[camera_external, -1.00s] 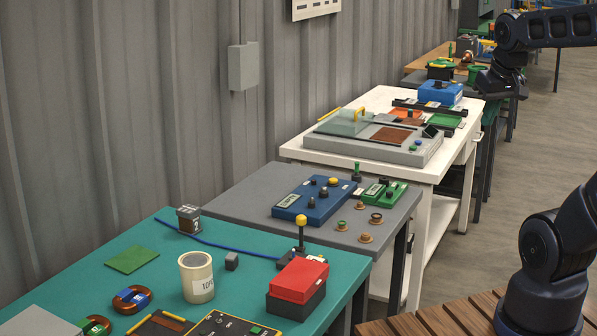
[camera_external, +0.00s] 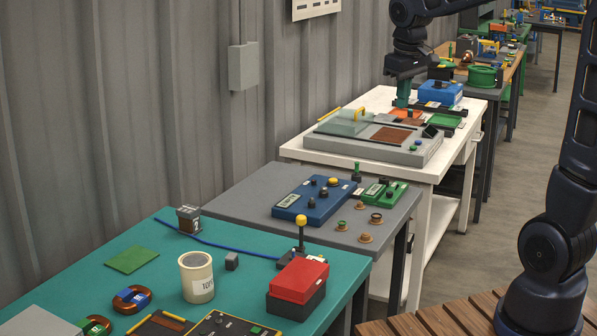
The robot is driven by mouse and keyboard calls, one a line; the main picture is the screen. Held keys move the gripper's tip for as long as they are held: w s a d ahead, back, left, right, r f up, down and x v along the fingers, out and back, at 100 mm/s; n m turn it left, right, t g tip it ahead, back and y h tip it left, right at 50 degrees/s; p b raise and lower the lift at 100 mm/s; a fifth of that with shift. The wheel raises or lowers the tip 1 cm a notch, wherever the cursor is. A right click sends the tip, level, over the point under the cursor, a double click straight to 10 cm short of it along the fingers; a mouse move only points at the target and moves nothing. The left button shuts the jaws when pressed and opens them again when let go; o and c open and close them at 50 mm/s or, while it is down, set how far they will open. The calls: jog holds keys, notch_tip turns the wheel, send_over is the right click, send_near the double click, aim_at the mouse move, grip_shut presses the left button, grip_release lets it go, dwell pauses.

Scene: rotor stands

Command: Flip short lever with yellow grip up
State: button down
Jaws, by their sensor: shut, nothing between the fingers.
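A lever with a yellow ball grip (camera_external: 300,221) stands upright from a small dark base at the right rear of the teal table. I cannot tell whether it is the short lever. A blue control box (camera_external: 312,203) on the grey table has a low yellow-topped knob (camera_external: 333,181) and dark knobs. My gripper (camera_external: 402,103) points down over the back of the white bench, far beyond both yellow grips. Its greenish fingers look shut with nothing between them. The wall side of the arm and the exact fingertip contact are unclear.
The white bench holds a grey device (camera_external: 395,152) with a clear cover and yellow handles. A blue box (camera_external: 440,92) sits just right of my gripper. A red-topped box (camera_external: 299,279) stands beside the yellow-ball lever. The floor (camera_external: 500,220) right of the benches is clear.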

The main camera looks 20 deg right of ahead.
jog(key=w+a+f+n+g, duration=0.1)
jog(key=w+a+f+n, duration=0.1)
jog(key=a+f, duration=0.4)
jog(key=w+a+f+n+g+h, duration=0.1)
jog(key=w+a+f, duration=0.4)
jog(key=a, duration=0.9)
jog(key=w+a+f+n, duration=0.2)
jog(key=w+a+f, duration=0.2)
jog(key=a+f, duration=0.3)
jog(key=a, duration=0.3)
jog(key=shift+n+g+h, duration=0.3)
jog(key=shift+n+g, duration=0.1)
jog(key=shift+f, duration=0.15)
send_over(301, 233)
jog(key=w+a, duration=0.2)
notch_tip(301, 233, down, 10)
jog(key=shift+w+a, duration=0.2)
jog(key=shift+d, duration=0.1)
